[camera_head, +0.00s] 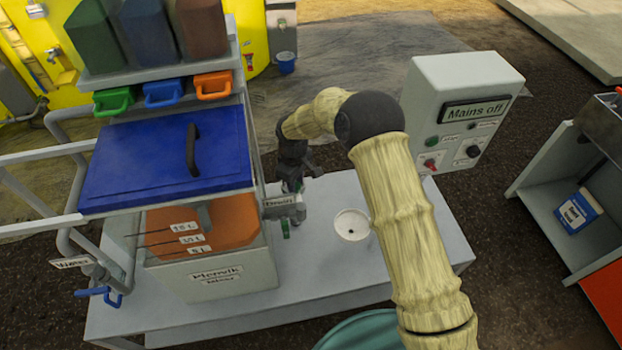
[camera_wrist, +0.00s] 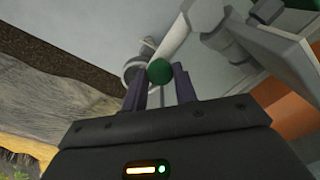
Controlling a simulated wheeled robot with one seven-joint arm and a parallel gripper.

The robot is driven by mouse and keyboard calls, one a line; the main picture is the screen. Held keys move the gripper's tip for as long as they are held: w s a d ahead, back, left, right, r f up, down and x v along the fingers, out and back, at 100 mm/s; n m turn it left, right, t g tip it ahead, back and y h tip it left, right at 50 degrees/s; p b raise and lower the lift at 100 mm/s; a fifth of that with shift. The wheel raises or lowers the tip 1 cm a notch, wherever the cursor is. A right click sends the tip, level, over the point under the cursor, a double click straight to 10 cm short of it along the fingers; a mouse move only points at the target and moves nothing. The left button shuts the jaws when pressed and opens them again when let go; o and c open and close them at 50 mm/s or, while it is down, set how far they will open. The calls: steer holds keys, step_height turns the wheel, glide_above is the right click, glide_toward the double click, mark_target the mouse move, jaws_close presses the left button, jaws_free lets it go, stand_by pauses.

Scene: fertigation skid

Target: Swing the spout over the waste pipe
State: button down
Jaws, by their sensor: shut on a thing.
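My gripper (camera_head: 294,172) reaches down beside the drain fitting, labelled "Drain" (camera_head: 280,201), at the right side of the mixing tank. In the wrist view my gripper (camera_wrist: 159,88) has its two dark fingers on either side of a round green knob (camera_wrist: 159,70), shut on it. A pale tube (camera_wrist: 172,38), which looks like the spout, runs behind the knob toward a grey valve body (camera_wrist: 208,14). In the head view the spout is mostly hidden by my gripper. The waste pipe (camera_head: 352,225) is a white round opening in the bench top, right of my gripper and apart from it.
The tank has a blue lid (camera_head: 165,160) and an orange-brown liquid window. A control box reading "Mains off" (camera_head: 462,110) stands at the bench's back right. A green lever (camera_wrist: 265,10) sits near the valve. Bare bench top (camera_head: 330,270) surrounds the waste pipe.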

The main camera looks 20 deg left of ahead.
steer(key=shift+s+a, duration=0.1)
steer(key=shift+a, duration=0.05)
stand_by(0.4)
steer(key=c, duration=1.1)
jaws_free()
steer(key=shift+r, duration=0.15)
